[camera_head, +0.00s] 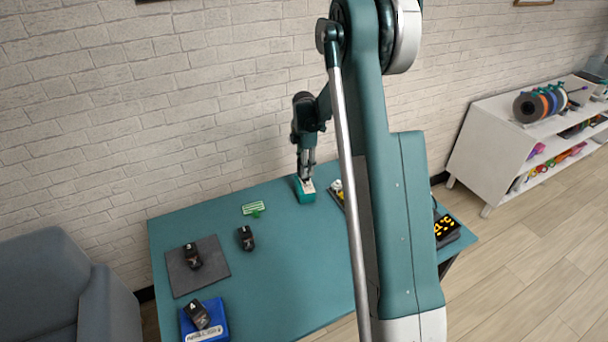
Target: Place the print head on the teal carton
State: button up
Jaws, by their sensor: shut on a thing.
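The teal carton (306,197) stands on the far side of the teal table, with a pale patch on its upper part. My gripper (306,179) points down directly over it, fingertips at the carton's top. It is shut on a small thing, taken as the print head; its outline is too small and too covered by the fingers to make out. Whether that thing rests on the carton or is held just above it, I cannot tell.
Dark labelled items lie on a grey mat (218,274), on the bare table (246,238) and on a blue box (217,329). A green piece (260,208) lies left of the carton. My arm hides the table's middle right.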

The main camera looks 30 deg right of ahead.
jog(key=shift+f, duration=0.1)
jog(key=shift+f, duration=1.75)
jog(key=shift+f, duration=0.15)
jog(key=o, duration=1)
jog(key=shift+r, duration=0.2)
notch_tip(320, 180, up, 12)
jog(key=shift+f, duration=0.1)
